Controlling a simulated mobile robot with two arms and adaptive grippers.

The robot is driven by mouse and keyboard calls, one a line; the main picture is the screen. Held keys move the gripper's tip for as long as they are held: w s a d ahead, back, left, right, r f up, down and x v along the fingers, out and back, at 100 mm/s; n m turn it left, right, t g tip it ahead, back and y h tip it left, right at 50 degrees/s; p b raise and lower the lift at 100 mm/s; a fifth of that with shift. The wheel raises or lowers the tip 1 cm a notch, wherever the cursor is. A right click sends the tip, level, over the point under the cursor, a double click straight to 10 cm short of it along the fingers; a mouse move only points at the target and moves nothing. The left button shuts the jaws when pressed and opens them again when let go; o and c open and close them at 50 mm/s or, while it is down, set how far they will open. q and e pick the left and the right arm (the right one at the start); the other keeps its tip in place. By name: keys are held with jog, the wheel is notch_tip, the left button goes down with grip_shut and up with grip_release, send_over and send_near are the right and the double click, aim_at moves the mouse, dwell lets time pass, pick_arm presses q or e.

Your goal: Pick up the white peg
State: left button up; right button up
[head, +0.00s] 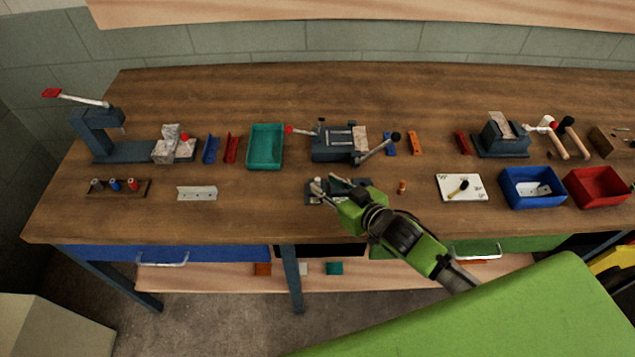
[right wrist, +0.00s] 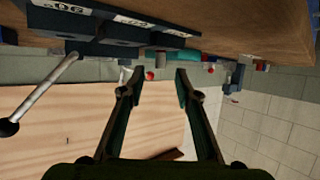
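A small pale upright piece, which looks like the white peg (head: 317,182), stands at a dark block (head: 313,199) near the front middle of the bench. My right gripper (head: 331,184) is just right of it in the head view, over the same block and partly covering it. I cannot tell whether a finger touches the piece. In the right wrist view my right gripper (right wrist: 160,74) has its two fingers spread, with no thing held between them. My left gripper is not in view.
A vise (head: 335,146) with a black-knobbed handle stands just behind my right gripper. An orange peg (head: 402,186) is to its right, and a green tray (head: 266,147) behind left. A small peg rack (head: 118,187) stands far left.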

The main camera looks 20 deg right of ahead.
aim_at(319, 182)
jog(key=shift+w+a+f, duration=0.1)
jog(key=shift+w+f, duration=0.05)
jog(key=shift+w, duration=0.25)
jog(key=shift+f+p+x, duration=0.25)
jog(key=shift+p+x, duration=0.55)
jog(key=shift+x, duration=1.4)
jog(key=shift+s, duration=0.15)
grip_shut()
